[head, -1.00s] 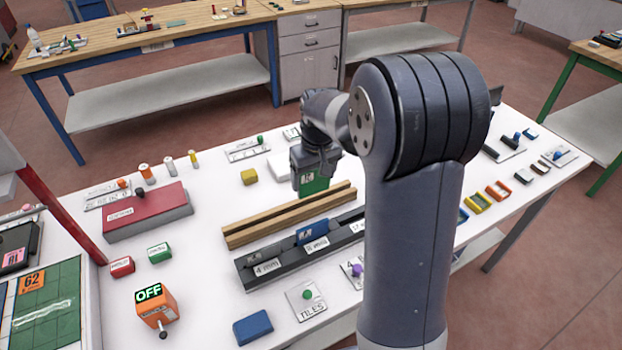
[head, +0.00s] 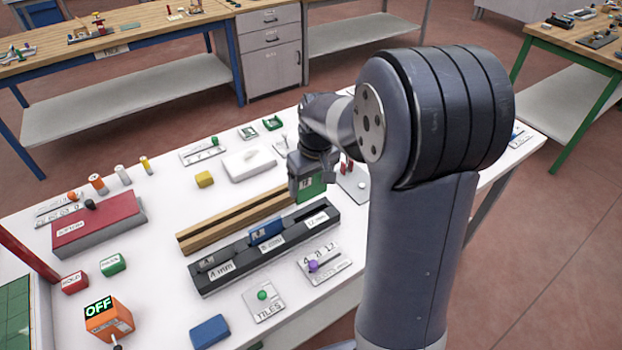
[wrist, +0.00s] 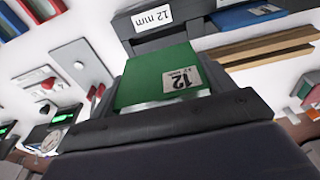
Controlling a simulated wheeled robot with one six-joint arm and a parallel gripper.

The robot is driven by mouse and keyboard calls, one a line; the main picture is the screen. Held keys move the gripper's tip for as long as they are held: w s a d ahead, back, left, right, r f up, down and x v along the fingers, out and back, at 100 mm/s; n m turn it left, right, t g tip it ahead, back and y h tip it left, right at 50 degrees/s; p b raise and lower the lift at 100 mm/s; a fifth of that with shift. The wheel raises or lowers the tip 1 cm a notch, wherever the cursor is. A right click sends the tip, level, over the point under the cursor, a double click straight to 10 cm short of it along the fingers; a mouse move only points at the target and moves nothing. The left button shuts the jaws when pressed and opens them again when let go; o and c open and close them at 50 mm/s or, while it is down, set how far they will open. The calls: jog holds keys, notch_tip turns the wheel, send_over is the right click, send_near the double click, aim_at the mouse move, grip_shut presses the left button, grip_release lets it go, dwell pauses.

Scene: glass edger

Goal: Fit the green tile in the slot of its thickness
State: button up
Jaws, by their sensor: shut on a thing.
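My gripper (head: 310,198) is shut on the green tile (head: 313,187) and holds it upright above the table. In the wrist view the green tile (wrist: 152,78) carries a white label reading 12. The dark slotted block (head: 225,284) has labels 4 mm, 8 mm and 12 mm. A blue tile (head: 266,230) stands in the 8 mm slot. The 12 mm slot (head: 305,211) looks empty, and the tile is just behind it in the head view. The 12 mm label (wrist: 152,17) also shows beyond the tile in the wrist view. The tile's lower edge is partly hidden.
Wooden rails (head: 215,232) lie behind the block. In front are a TILES plate with a green knob (head: 263,296), a plate with a purple knob (head: 325,264) and a blue block (head: 210,331).

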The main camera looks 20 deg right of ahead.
aim_at(312, 197)
jog(key=shift+f+b, duration=3.15)
jog(key=shift+f, duration=1.3)
jog(key=shift+f, duration=0.1)
jog(key=o, duration=1.4)
notch_tip(312, 197, up, 11)
jog(key=s, duration=0.1)
jog(key=shift+s+d+f, duration=0.15)
jog(key=shift+s+d, duration=0.1)
jog(key=shift+s, duration=0.05)
jog(key=f, duration=0.3)
jog(key=w+f, duration=0.1)
jog(key=f, duration=0.6)
jog(key=shift+w+a+f, duration=0.25)
jog(key=shift+f, duration=0.15)
jog(key=shift+r+p, duration=0.35)
jog(key=shift+r, duration=0.6)
